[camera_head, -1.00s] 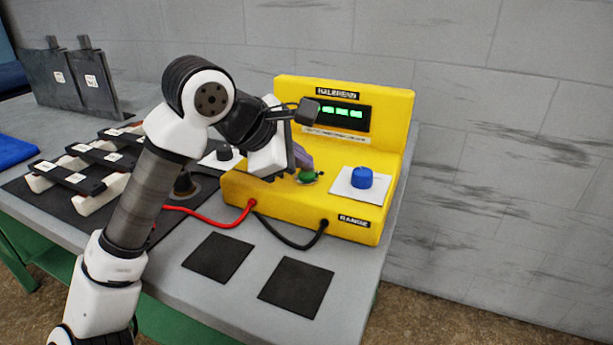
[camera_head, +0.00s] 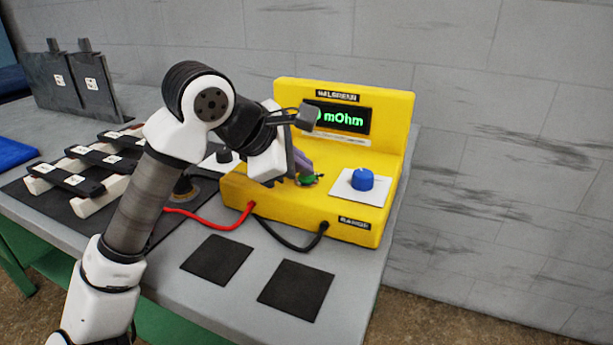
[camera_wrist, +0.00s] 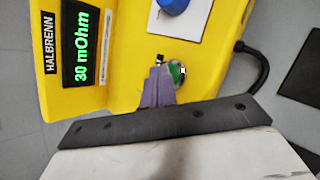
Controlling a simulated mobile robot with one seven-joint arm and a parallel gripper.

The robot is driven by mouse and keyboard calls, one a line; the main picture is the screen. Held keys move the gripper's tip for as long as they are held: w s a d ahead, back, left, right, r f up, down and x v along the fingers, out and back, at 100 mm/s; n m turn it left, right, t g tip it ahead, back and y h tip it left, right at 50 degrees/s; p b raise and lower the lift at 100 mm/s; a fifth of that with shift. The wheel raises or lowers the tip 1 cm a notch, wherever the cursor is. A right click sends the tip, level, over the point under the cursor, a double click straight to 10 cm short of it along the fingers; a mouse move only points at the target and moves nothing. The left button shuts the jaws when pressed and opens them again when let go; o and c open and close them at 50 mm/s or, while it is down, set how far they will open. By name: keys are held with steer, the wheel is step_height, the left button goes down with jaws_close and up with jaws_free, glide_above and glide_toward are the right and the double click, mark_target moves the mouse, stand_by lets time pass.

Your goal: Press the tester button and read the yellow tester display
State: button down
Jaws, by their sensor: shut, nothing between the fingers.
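The yellow tester (camera_head: 345,219) stands on the grey bench, and its raised back carries the display (camera_head: 344,118). In the wrist view the display (camera_wrist: 81,48) reads "30 mOhm" in green; in the head view my wrist hides its left part. The green button (camera_head: 309,180) sits on the tester's sloped front and also shows in the wrist view (camera_wrist: 178,72). My gripper (camera_wrist: 160,64) is shut and empty, its purple fingertips at the button's edge. They look to be touching it or very close. In the head view the fingers (camera_head: 303,166) come down beside the button.
A blue range knob (camera_head: 362,179) on a white plate is right of the button. A red lead (camera_head: 215,225) and a black lead (camera_head: 290,243) leave the tester's front. Two black pads (camera_head: 296,290) lie in front. Black-and-white bars (camera_head: 92,157) are on the left.

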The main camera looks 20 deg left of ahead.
mark_target(300, 179)
stand_by(0.4)
steer(key=shift+r+p, duration=0.35)
steer(key=shift+r, duration=0.35)
steer(key=shift+r, duration=0.1)
steer(key=shift+r+p, duration=1.5)
steer(key=shift+r, duration=0.95)
